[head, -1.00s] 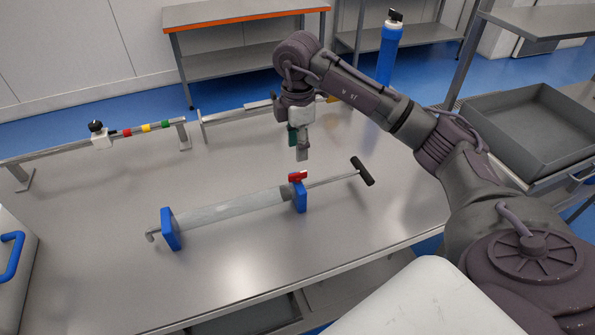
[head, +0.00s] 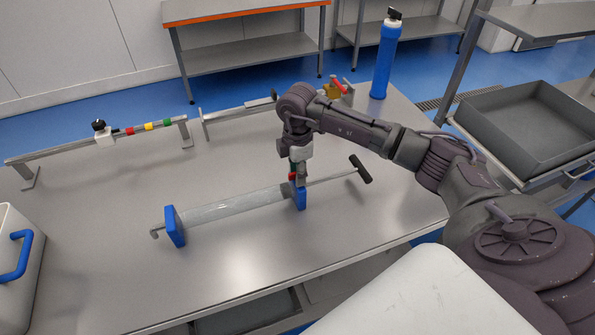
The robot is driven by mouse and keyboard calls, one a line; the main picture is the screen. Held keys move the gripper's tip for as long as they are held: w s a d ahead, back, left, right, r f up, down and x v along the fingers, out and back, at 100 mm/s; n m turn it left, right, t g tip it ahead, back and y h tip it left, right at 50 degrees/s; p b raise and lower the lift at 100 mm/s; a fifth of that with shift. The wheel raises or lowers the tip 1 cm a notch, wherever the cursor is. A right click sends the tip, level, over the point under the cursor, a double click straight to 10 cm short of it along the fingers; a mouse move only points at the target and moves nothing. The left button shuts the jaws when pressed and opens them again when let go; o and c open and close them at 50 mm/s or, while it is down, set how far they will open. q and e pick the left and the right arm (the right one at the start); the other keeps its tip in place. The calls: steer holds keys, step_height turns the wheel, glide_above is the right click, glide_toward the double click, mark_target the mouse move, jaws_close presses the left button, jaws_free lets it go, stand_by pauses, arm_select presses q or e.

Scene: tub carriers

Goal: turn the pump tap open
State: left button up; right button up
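The pump lies on the steel table (head: 95,262) in the head view, with a clear barrel (head: 235,207) held in two blue stands (head: 175,227). Its rod ends in a black T-handle (head: 360,169) on the right. The red pump tap (head: 292,177) sits on top at the right-hand stand and is partly hidden. My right gripper (head: 298,180) points down right at the tap, its fingers overlapping it. I cannot tell whether the fingers are closed on it. My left gripper is not in view.
A rail with coloured bands (head: 150,126) stands at the back left. A blue cylinder (head: 386,58) stands at the back right. A grey tub (head: 525,125) is on the right, and a white box with a blue handle (head: 20,255) is at the left edge. The table's front left is clear.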

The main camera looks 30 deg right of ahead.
jaws_close()
steer(key=n+b, duration=0.2)
steer(key=n, duration=0.1)
steer(key=shift+f, duration=0.1)
steer(key=n+b, duration=0.3)
steer(key=n, duration=0.1)
steer(key=shift+w+n, duration=0.1)
steer(key=shift+n, duration=0.2)
steer(key=n+b, duration=0.3)
steer(key=n, duration=0.2)
steer(key=n+b, duration=0.2)
steer(key=n, duration=0.3)
stand_by(0.6)
